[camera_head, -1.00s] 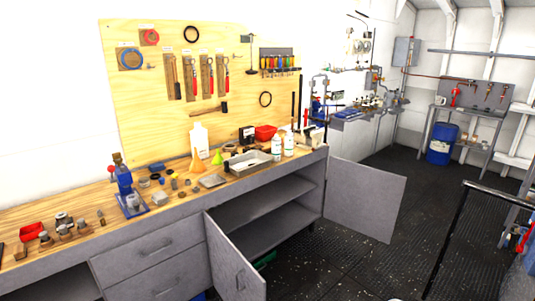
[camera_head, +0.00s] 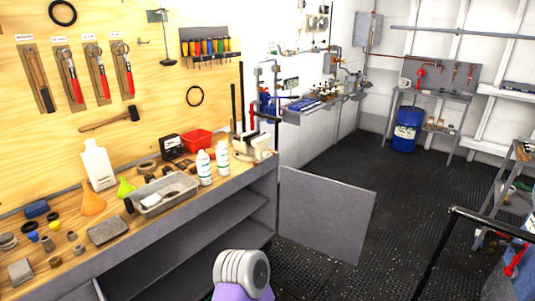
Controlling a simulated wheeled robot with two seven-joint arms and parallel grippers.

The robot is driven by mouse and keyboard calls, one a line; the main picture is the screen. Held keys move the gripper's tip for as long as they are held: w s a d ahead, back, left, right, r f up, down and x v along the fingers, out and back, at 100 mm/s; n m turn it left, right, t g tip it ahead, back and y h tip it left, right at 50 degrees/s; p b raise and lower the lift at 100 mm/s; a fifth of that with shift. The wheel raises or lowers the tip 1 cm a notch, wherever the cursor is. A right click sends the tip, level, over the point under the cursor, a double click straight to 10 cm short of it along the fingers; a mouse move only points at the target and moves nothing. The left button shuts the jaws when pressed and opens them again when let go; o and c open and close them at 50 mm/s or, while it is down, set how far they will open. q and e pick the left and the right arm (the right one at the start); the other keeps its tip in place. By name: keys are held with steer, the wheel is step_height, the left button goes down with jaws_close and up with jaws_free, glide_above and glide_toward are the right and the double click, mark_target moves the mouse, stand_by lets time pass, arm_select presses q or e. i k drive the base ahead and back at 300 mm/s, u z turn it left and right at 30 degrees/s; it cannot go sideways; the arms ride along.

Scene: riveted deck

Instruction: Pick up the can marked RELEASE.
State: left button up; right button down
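Two white cans or bottles with green markings stand upright close together on the workbench, near its right end. The nearer one (camera_head: 204,168) is just right of a grey metal tray, and the other one (camera_head: 222,153) is a little behind and to its right. Their lettering is too small to read, so I cannot tell which, if either, is marked RELEASE. Neither of my grippers is in view. A ribbed grey and purple part at the bottom centre seems to be one of my arm links.
An open cabinet door (camera_head: 325,215) juts out below. Dark floor to the right is mostly clear, with a black rail (camera_head: 440,250).

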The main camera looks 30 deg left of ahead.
mark_target(202, 159)
steer(key=u, duration=0.15)
steer(key=i, duration=1.85)
steer(key=u, duration=1.8)
steer(key=i, duration=0.8)
steer(key=u, duration=0.8)
